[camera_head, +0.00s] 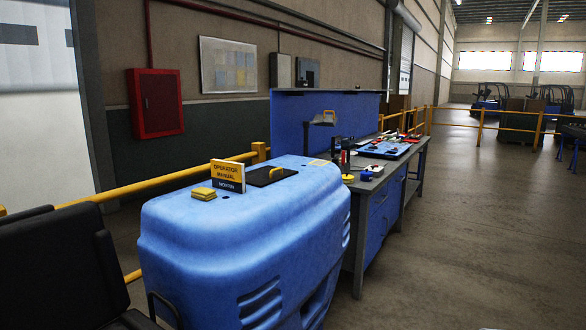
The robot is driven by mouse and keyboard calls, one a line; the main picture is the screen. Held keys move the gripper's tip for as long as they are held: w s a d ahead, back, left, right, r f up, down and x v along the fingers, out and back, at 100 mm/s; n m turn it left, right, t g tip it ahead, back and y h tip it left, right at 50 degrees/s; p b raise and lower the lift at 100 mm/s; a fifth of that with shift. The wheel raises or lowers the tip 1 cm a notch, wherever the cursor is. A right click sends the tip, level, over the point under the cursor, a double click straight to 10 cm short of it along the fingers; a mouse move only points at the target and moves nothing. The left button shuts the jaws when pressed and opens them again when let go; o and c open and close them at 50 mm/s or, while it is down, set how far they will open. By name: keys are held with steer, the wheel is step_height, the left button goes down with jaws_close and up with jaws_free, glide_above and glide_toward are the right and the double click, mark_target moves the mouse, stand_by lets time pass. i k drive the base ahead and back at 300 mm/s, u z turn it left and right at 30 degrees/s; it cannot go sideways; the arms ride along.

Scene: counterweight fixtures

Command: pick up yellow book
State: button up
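A yellow and black book marked "Operator Manual" (228,175) stands upright on top of the blue counterweight cover (240,230). Its front cover faces me. A small yellow block or stack (203,193) lies flat just in front of it, slightly to the left; I cannot tell exactly what it is. A dark recessed plate with a yellow handle (272,175) is to the right of the book. My gripper is not in view.
A black seat (55,270) fills the lower left. A yellow railing (150,183) runs behind the blue cover. A workbench (378,183) with tools stands behind it to the right. The floor (470,230) on the right is clear.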

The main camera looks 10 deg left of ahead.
mark_target(228, 175)
steer(key=u, duration=0.05)
steer(key=i, duration=2.8)
steer(key=u, duration=2.25)
